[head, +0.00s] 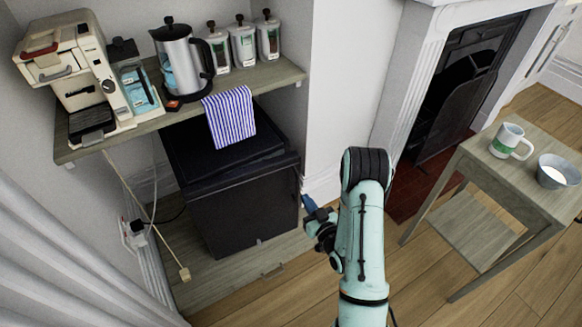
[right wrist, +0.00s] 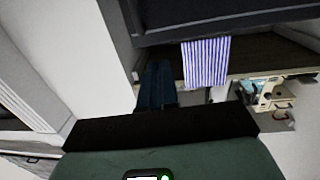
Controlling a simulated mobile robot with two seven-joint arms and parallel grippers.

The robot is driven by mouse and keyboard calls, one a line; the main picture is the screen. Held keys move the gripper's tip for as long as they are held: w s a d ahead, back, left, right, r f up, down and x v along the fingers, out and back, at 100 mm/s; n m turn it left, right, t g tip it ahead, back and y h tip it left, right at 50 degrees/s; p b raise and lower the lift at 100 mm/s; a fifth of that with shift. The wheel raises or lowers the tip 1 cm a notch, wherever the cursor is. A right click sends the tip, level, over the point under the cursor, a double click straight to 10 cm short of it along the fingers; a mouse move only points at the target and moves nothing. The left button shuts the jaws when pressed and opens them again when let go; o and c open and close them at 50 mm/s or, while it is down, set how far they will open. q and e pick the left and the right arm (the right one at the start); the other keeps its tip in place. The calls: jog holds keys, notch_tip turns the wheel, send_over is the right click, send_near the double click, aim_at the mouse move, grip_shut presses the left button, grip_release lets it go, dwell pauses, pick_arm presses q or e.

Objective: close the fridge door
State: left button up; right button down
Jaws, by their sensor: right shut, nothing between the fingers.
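The small black fridge (head: 215,135) stands under the wooden shelf. Its dark door (head: 245,212) faces the room and looks nearly in line with the body; I cannot tell whether a narrow gap is left. In the right wrist view a dark edge of the fridge (right wrist: 215,18) crosses the top. My right gripper (head: 308,203) is shut and empty, beside the door's right edge; I cannot tell whether it touches. Its blue fingers also show in the right wrist view (right wrist: 157,84). My left gripper is not in view.
A striped towel (head: 230,115) hangs from the shelf (head: 180,115) over the fridge. A coffee machine (head: 75,65), a kettle (head: 180,60) and jars stand on the shelf. A side table (head: 500,180) with a mug (head: 510,141) and bowl (head: 556,172) stands right. Wood floor lies in front.

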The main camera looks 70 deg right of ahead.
jog(key=r, duration=0.1)
jog(key=b, duration=0.3)
send_near(287, 162)
jog(key=shift+h, duration=0.3)
jog(key=x, duration=0.5)
jog(key=shift+w+d+f, duration=0.1)
jog(key=shift+w+f, duration=0.2)
jog(key=shift+w, duration=0.1)
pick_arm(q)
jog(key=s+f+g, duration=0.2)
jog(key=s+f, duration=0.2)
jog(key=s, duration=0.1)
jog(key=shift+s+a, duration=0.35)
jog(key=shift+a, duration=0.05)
pick_arm(e)
jog(key=shift+w+d, duration=0.4)
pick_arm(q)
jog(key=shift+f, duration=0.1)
pick_arm(e)
jog(key=shift+r, duration=0.1)
